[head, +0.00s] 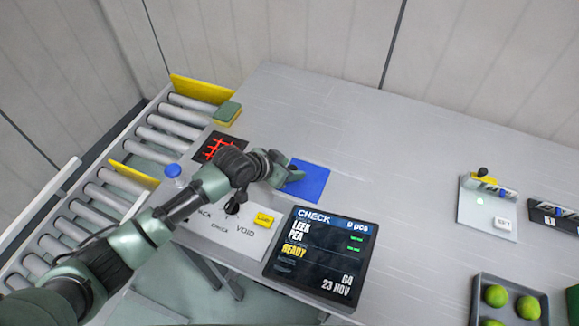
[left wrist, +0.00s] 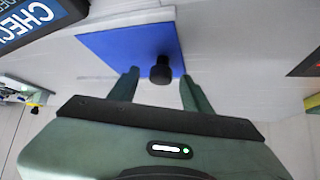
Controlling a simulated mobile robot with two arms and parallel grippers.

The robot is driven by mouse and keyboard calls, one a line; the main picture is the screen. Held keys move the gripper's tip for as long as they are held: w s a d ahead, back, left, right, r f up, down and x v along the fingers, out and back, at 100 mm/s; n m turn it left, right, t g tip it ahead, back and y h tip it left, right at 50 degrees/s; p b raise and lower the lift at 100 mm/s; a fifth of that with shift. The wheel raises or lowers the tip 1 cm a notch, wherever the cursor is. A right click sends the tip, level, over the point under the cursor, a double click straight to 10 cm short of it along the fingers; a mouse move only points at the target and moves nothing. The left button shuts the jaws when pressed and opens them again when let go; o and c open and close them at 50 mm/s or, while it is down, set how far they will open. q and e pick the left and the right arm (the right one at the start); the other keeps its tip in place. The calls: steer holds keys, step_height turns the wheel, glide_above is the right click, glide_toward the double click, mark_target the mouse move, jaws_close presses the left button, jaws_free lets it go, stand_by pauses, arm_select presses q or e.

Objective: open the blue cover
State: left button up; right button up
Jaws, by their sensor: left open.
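My right gripper is not in view.
The dark check screen (head: 320,256) stands just in front of the cover. A panel with a yellow button (head: 263,220) and a blue knob (head: 173,171) are nearby.

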arm_select(q)
jaws_close()
stand_by(1.4)
